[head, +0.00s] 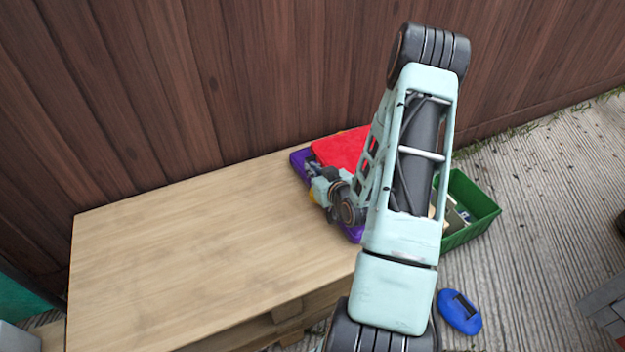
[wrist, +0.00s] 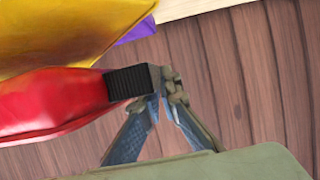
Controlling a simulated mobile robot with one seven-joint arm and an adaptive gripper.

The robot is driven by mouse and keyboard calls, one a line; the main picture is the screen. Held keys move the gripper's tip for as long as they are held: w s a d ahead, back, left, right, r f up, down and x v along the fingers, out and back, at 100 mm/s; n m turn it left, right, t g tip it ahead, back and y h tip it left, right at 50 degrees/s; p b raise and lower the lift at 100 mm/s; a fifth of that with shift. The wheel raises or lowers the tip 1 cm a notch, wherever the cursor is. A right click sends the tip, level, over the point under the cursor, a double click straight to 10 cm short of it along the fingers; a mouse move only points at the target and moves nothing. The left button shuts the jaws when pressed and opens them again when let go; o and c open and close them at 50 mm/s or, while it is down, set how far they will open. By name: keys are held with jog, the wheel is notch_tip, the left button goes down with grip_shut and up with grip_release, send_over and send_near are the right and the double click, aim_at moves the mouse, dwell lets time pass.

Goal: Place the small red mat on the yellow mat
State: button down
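The small red mat (head: 340,148) shows behind my gripper (head: 322,184) at the far right corner of the wooden table. In the wrist view, the red mat (wrist: 50,103) reaches in from the left and its edge meets the black fingertip pad of my gripper (wrist: 118,84). My gripper appears shut on that edge; the second fingertip is hidden. The yellow mat (wrist: 60,30) lies just beyond the red mat in the wrist view. In the head view only a small yellow patch (head: 311,196) shows beside my gripper; my arm hides the rest.
A purple mat (head: 299,160) lies at the table corner, partly hidden by my arm. The wooden table (head: 200,255) is otherwise bare. A wooden fence (head: 200,90) stands close behind. A green crate (head: 478,205) with items and a blue object (head: 459,312) are on the ground at right.

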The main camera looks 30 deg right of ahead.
jog(key=shift+w+d+f, duration=0.15)
jog(key=shift+w+f, duration=0.05)
jog(key=shift+w+d+f+b, duration=0.1)
jog(key=shift+f+b, duration=0.2)
jog(key=shift+f, duration=0.6)
jog(key=shift+w+d+f+b, duration=0.1)
jog(key=shift+f+b, duration=0.2)
jog(key=shift+f, duration=0.7)
jog(key=shift+f+b, duration=0.15)
jog(key=shift+b, duration=0.15)
jog(key=c, duration=2.2)
grip_release()
jog(key=shift+a, duration=0.1)
jog(key=shift+o, duration=0.2)
jog(key=shift+r, duration=0.2)
jog(key=shift+s+r+p, duration=0.15)
jog(key=shift+s+p, duration=0.05)
jog(key=shift+p, duration=0.2)
jog(key=p+v, duration=0.2)
jog(key=v, duration=0.9)
jog(key=shift+s+r, duration=0.15)
jog(key=shift+s, duration=0.15)
